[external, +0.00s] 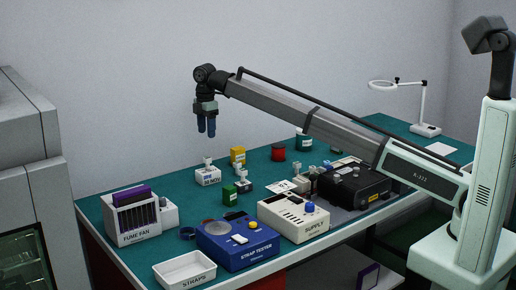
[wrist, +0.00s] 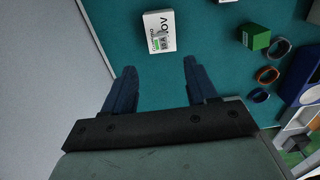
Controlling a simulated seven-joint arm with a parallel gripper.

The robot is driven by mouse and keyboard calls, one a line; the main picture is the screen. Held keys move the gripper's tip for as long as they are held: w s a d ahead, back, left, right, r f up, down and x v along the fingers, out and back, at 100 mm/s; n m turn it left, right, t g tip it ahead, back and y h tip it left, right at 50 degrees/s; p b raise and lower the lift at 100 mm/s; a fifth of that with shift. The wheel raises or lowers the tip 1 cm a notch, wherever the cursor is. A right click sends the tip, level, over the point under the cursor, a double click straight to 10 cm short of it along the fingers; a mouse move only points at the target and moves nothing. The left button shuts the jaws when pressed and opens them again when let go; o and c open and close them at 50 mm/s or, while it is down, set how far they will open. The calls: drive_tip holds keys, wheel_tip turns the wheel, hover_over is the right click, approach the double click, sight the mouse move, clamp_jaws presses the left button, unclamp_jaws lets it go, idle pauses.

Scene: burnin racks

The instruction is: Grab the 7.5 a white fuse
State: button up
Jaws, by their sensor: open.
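I cannot pick out the 7.5 A white fuse for certain, as no rating is readable. A small white piece (external: 208,161) shows at the top of a white printed box (external: 208,176) at the table's back left. Another small white piece (external: 241,175) stands near the green box. My gripper (external: 206,130) hangs above the back left of the table, fingers pointing down, open and empty. In the wrist view, the white printed box (wrist: 159,32) lies ahead of my gripper (wrist: 159,68), roughly in line with the gap between the two blue fingers and apart from them.
A green box (external: 230,195), yellow box (external: 238,155) and red tin (external: 278,152) stand mid-table.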

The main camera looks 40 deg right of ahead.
drive_tip(key=w+d+m, duration=0.1)
drive_tip(key=w+d, duration=0.2)
drive_tip(key=d, duration=0.5)
hover_over(297, 163)
wheel_tip(297, 163, down, 4)
drive_tip(key=f, duration=0.7)
drive_tip(key=shift+s+d+f, duration=0.1)
drive_tip(key=shift+s+f, duration=0.1)
drive_tip(key=shift+s, duration=0.1)
drive_tip(key=shift+w+f, duration=0.2)
drive_tip(key=shift+f, duration=1.2)
drive_tip(key=shift+w+f, duration=0.2)
drive_tip(key=shift+f, duration=1.15)
drive_tip(key=c, duration=1)
